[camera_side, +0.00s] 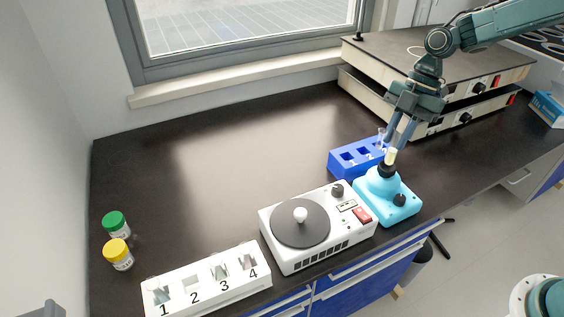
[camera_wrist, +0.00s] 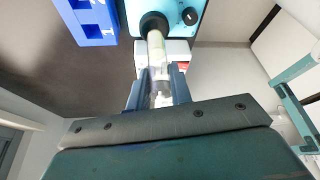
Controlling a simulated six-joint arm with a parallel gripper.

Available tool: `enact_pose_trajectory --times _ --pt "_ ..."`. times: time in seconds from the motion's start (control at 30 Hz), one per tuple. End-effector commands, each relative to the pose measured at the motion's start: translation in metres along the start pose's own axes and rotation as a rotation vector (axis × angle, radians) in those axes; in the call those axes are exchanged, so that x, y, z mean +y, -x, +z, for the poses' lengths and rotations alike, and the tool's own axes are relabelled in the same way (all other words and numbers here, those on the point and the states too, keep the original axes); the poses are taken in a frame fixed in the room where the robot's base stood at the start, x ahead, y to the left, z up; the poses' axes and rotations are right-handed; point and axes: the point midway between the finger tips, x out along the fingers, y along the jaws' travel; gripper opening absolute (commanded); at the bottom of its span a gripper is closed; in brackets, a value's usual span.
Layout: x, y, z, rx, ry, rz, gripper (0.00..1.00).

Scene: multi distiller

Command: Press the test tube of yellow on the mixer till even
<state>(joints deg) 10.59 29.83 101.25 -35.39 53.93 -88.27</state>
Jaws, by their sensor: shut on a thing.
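The mixer (camera_side: 387,199) is a light blue block with a black cup on top, near the front edge of the bench. My gripper (camera_side: 397,139) is shut on the test tube (camera_side: 391,156), which has pale yellow contents at its lower end. The tube's lower end is at the mixer's black cup and looks to touch it. In the wrist view, my gripper (camera_wrist: 159,88) has a finger on each side of the tube (camera_wrist: 156,50), and the mixer (camera_wrist: 184,12) is beyond it. The tube is slightly tilted in the side view.
A blue rack (camera_side: 345,160) stands just behind the mixer. A white centrifuge-like device (camera_side: 299,222) is left of the mixer, and a white numbered rack (camera_side: 210,283) is farther left. Green (camera_side: 115,223) and yellow (camera_side: 118,254) capped jars stand at far left. The back-left bench is clear.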

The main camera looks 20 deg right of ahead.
Motion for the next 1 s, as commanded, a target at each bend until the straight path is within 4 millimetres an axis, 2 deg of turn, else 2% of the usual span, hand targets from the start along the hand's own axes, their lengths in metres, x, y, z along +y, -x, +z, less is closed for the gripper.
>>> enact_pose_trajectory --times 1.0 --pt "-0.0001 -0.0103 0.0039 0.001 0.000 -0.001 0.00"
